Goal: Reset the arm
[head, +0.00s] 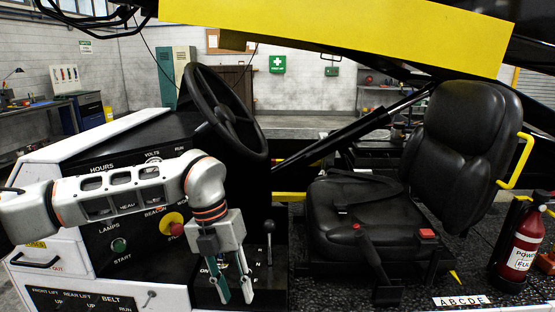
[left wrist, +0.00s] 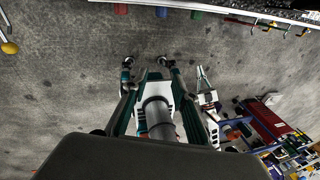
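My left arm reaches in from the left in the head view, across the front of the control panel (head: 75,240). Its gripper (head: 234,290) hangs pointing down, with two fingers spread apart and nothing seen between them. It is left of a black-knobbed lever (head: 269,228) and hides part of the panel labels. In the left wrist view the dark green fingers (left wrist: 148,80) stand apart, with a grey cylinder and pale parts showing between them that I cannot identify. My right gripper is not seen in the head view.
A steering wheel (head: 225,115) rises behind the arm. A red stop button (head: 176,228) and green start button (head: 119,245) sit on the panel. A black seat (head: 365,215) is to the right, with a red extinguisher (head: 521,245) beyond it. A yellow beam (head: 350,30) crosses overhead.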

